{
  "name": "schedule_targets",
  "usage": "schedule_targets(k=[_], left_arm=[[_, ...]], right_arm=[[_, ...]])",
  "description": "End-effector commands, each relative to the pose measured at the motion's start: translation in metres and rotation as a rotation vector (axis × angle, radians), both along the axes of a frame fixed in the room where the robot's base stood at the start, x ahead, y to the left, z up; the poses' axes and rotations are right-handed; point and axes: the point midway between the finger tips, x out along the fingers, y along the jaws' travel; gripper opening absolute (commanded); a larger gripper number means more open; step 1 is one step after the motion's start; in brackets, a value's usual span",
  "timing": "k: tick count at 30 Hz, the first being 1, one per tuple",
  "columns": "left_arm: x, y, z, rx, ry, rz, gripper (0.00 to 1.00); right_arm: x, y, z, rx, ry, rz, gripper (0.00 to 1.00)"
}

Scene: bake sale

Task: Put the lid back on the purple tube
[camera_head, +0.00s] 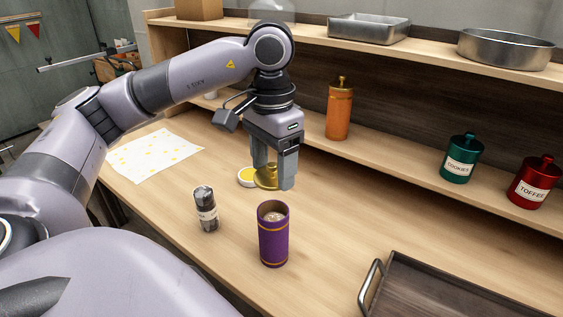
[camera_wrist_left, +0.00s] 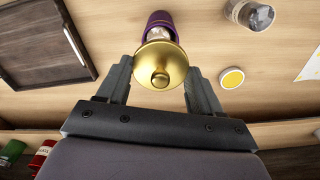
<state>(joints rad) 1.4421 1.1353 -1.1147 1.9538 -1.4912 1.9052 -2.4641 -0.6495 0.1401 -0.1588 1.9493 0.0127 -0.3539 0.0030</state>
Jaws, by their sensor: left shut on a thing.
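The purple tube (camera_head: 273,240) stands upright and open on the table, with gold bands and pale contents visible at its mouth. My left gripper (camera_head: 273,180) is shut on the gold lid (camera_head: 266,177) and holds it above and behind the tube in the head view. In the left wrist view the round gold lid (camera_wrist_left: 160,65) with its knob sits between the fingers of the left gripper (camera_wrist_left: 160,78). The lid partly hides the purple tube (camera_wrist_left: 158,20) there. The lid is apart from the tube in the head view. My right gripper is not in view.
A tray with a handle (camera_head: 420,290) is at front right. An orange canister (camera_head: 339,110), green tin (camera_head: 461,158) and red tin (camera_head: 534,182) stand at the back.

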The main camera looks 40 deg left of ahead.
Motion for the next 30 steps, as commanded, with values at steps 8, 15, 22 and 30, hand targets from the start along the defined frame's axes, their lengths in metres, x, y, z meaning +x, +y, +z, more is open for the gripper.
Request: schedule_targets(k=[8,15,22,30], left_arm=[[0.000,0.000,-0.013,0.001,0.000,-0.002,0.33],[0.000,0.000,-0.036,0.001,-0.001,-0.001,0.33],[0.000,0.000,-0.058,0.000,-0.001,-0.001,0.33],[0.000,0.000,-0.064,0.000,-0.001,-0.001,0.33]], right_arm=[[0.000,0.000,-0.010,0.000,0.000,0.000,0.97],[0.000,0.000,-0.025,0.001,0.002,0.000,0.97],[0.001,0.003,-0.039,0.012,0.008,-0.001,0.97],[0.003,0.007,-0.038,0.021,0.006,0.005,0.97]])
